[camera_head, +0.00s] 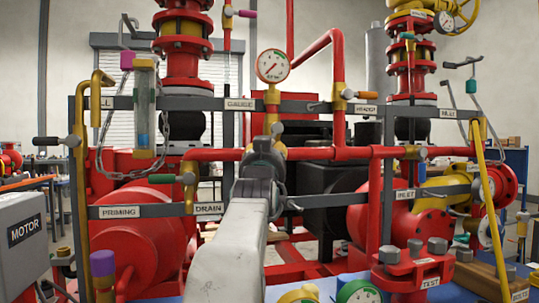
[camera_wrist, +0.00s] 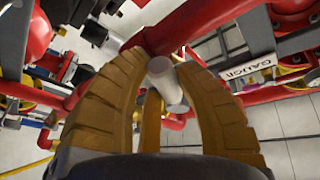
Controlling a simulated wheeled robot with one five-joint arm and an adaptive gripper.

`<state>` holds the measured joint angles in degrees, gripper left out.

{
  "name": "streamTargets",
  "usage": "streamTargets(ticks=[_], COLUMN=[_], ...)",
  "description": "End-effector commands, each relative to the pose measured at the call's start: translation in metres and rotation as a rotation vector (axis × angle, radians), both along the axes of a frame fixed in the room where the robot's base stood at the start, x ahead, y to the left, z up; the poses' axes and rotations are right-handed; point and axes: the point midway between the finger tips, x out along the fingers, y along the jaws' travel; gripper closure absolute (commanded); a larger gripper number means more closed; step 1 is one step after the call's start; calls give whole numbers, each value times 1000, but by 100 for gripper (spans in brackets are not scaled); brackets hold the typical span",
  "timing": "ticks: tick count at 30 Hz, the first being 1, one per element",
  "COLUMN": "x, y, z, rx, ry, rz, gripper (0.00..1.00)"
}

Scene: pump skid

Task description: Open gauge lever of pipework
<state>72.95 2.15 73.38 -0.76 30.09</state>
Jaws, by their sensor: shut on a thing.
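The pressure gauge (camera_head: 273,66) has a white face and sits on a yellow valve body (camera_head: 272,97) above the red pipe, right of the GAUGE label (camera_head: 240,104). My gripper (camera_head: 263,158) is in front of the pipework just below this valve and covers part of it. In the wrist view, my gripper's brown ribbed fingers (camera_wrist: 165,68) are closed around a pale grey cylindrical piece, which appears to be the gauge lever (camera_wrist: 165,82). The GAUGE label (camera_wrist: 247,71) is to its right there. The lever is mostly hidden by my gripper in the head view, so its angle cannot be told.
An orange-handled lever (camera_head: 361,95) is to the right by the HEADER label. A green-handled lever (camera_head: 165,178) is lower left above the DRAIN label. Red pipes and grey rails surround my gripper closely. A grey MOTOR box (camera_head: 25,245) stands at the far left.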

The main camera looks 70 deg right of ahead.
Motion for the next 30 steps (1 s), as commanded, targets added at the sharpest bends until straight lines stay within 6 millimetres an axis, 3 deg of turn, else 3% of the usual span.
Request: streamTargets(ticks=[1,2,11,22,30], x=[2,2,1,-1,-8], y=[1,1,1,3,28], z=[1,1,0,-1,-7], rx=[-3,-3,-1,0,0], ry=[1,1,0,-1,-1], rz=[4,4,2,1,1], gripper=[100,71,44,43,43])
